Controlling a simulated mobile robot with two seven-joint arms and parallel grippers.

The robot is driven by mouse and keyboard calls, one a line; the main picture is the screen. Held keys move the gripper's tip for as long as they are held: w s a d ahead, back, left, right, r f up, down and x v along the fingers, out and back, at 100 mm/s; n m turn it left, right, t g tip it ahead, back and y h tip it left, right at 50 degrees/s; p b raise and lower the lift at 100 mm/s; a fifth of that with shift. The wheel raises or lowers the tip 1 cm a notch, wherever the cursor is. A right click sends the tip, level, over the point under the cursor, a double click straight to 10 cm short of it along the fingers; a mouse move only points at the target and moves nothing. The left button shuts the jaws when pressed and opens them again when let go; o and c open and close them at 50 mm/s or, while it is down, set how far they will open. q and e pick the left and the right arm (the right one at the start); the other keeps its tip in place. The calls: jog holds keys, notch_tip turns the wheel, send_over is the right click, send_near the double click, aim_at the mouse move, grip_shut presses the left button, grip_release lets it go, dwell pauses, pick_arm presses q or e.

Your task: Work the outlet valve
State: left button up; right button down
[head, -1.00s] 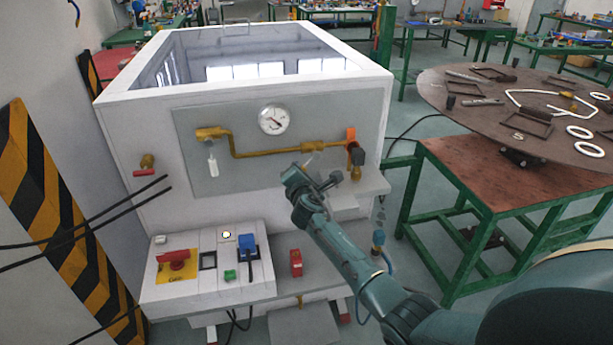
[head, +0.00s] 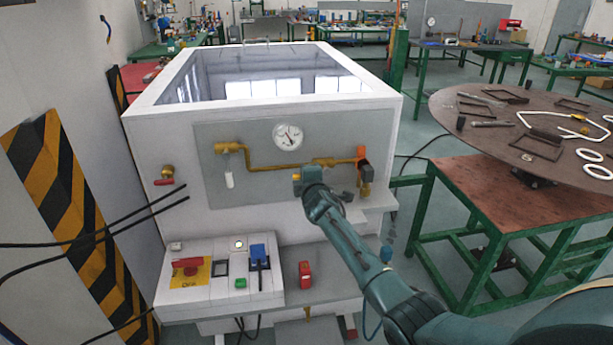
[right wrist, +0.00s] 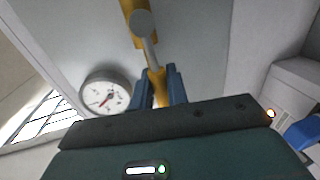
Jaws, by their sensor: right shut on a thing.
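The outlet valve's lever (right wrist: 157,86) has a yellow grip and a grey shank that runs from a round grey hub under the brass pipe (right wrist: 130,8). In the right wrist view, my right gripper (right wrist: 159,82) is shut on the yellow grip, with its blue fingers on both sides. In the head view, my right gripper (head: 302,181) is in front of the panel, just below the brass pipe (head: 270,168), and hides part of the lever. A round white gauge (head: 288,136) is above the pipe; it also shows in the right wrist view (right wrist: 106,94). My left gripper is out of view.
Below are a control box with a red switch (head: 188,266) and a red block (head: 305,274). A green-framed table (head: 490,180) stands to the right.

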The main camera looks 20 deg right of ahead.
jog(key=shift+r, duration=0.1)
dwell(0.4)
jog(key=c, duration=1.4)
grip_release()
jog(key=shift+s, duration=0.15)
jog(key=p+v, duration=0.1)
jog(key=v, duration=1.2)
jog(key=s+a+f+m+g+y, duration=0.2)
jog(key=s+a+f+m+y, duration=0.3)
jog(key=s+f, duration=0.6)
jog(key=s+a+f+m+g+y, duration=0.1)
jog(key=s+a+f+m, duration=0.2)
jog(key=s, duration=0.6)
jog(key=s+a+f+m+g+y, duration=0.1)
jog(key=s+a+f+m, duration=0.3)
jog(key=s, duration=0.6)
jog(key=shift+s+a+f+m+g, duration=0.25)
jog(key=shift+a+f+g, duration=0.2)
jog(key=shift+a, duration=0.25)
